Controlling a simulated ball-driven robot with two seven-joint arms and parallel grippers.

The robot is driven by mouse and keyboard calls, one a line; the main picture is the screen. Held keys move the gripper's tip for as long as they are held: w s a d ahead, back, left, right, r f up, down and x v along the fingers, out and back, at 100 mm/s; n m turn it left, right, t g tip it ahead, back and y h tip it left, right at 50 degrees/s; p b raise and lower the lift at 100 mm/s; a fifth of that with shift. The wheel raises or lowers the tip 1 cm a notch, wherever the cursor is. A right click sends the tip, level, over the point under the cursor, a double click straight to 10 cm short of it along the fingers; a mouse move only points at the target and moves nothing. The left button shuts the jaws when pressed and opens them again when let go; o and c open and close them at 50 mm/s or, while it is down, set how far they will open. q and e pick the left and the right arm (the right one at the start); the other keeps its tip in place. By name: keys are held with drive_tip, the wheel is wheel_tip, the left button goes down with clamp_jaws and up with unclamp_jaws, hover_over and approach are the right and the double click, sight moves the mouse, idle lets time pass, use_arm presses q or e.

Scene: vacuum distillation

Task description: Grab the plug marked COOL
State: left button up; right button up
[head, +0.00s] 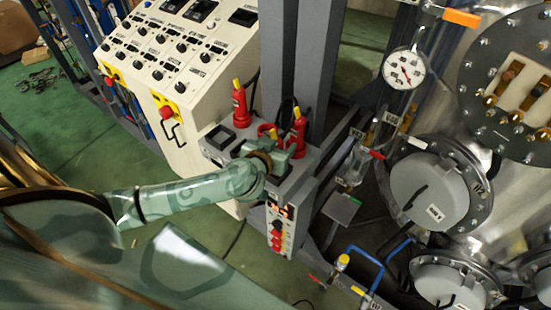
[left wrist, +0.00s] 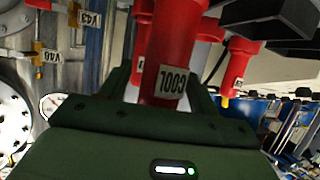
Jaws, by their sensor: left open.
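The red plug marked COOL (left wrist: 168,75) shows large in the left wrist view, its label upside down. My left gripper (left wrist: 162,68) is open, with one dark green finger on each side of this plug; the plug's lower part in the picture is hidden behind the gripper body. I cannot tell whether the fingers touch it. In the head view my left gripper (head: 277,150) is at the grey socket box (head: 215,141), close to red plugs. There the COOL label is not readable. My right gripper is not in view.
A red plug with a yellow tip (head: 240,105) stands left of the gripper, another (head: 298,132) right beside it. The white control console (head: 190,62) is behind left. Grey posts (head: 275,60) rise behind. The steel vessel with round hatches (head: 428,190) is at right.

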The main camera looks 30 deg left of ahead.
use_arm(q)
drive_tip(key=shift+w, duration=0.2)
drive_tip(key=shift+s, duration=0.1)
drive_tip(key=c, duration=1.2)
drive_tip(key=shift+r, duration=0.1)
